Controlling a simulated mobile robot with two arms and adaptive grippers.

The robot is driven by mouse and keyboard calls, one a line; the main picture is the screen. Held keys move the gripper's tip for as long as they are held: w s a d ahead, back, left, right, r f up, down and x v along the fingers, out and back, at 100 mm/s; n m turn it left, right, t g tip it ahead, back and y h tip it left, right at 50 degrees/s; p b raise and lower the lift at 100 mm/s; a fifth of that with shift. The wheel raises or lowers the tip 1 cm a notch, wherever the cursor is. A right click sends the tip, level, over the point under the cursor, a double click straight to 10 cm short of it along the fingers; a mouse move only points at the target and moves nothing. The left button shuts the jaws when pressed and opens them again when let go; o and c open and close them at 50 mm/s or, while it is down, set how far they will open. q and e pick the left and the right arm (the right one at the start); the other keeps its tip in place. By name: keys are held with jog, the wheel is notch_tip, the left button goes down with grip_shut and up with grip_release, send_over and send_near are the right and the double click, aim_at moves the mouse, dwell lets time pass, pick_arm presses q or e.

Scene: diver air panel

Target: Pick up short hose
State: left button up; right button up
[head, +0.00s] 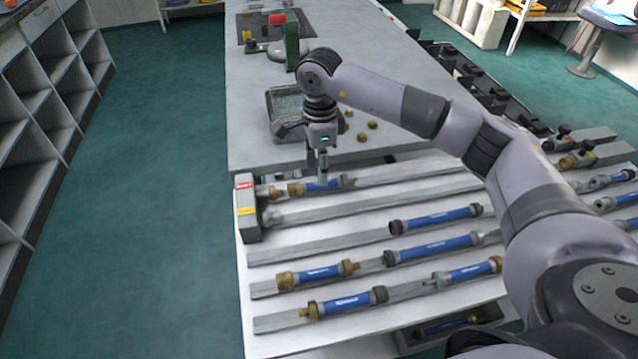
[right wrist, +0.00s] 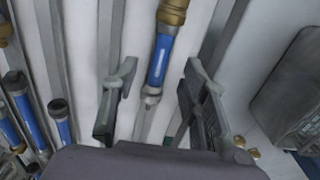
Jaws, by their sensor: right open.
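A short blue hose (head: 325,185) with a brass fitting on its left end and a greyish fitting on its right end lies on the top rail beside the grey end block. My right gripper (head: 322,170) is directly above it, pointing down. In the right wrist view the hose (right wrist: 160,60) lies between the two spread fingers of the gripper (right wrist: 160,80), with its brass end toward the top. The fingers look apart from the hose on both sides. Part of the hose is hidden by the gripper in the head view. My left gripper is not in view.
Several other blue hoses, including one (head: 345,302) at the front, lie on parallel rails. The grey end block (head: 246,208) carries red and yellow labels. A grey tray (head: 272,105) and loose brass caps (head: 362,137) sit behind. A green device (head: 292,42) stands farther back.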

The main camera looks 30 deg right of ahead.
notch_tip(320, 180, down, 5)
jog(key=shift+r+p, duration=0.15)
jog(key=shift+p, duration=0.2)
grip_shut()
dwell(0.3)
jog(key=shift+w+r, duration=0.1)
